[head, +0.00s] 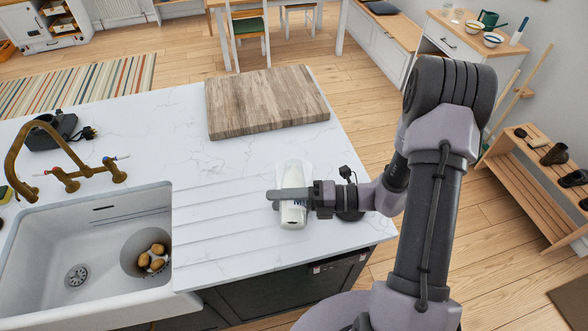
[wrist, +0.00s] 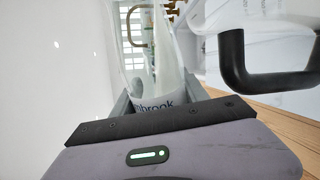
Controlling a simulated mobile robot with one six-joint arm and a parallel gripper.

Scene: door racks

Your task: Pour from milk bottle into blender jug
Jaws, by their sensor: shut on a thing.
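The milk bottle (head: 293,217) is white with dark lettering and is at the front right of the white counter. My gripper (head: 290,195) reaches in from the right and is shut around its middle. In the wrist view the bottle (wrist: 155,103) is between the fingers, its label partly hidden by my gripper. A clear, pale shape (head: 293,170) shows just behind the bottle; I cannot tell whether it is the bottle's upper part or the jug. A black handle (wrist: 232,65) stands at the right of the wrist view, perhaps the blender jug's. The jug's body is not clearly visible.
A wooden board (head: 265,100) lies behind the bottle. The sink (head: 50,285) with a brass tap (head: 45,130) is at left, and a colander (head: 135,265) of potatoes sits in it. The counter's right edge is close to my wrist.

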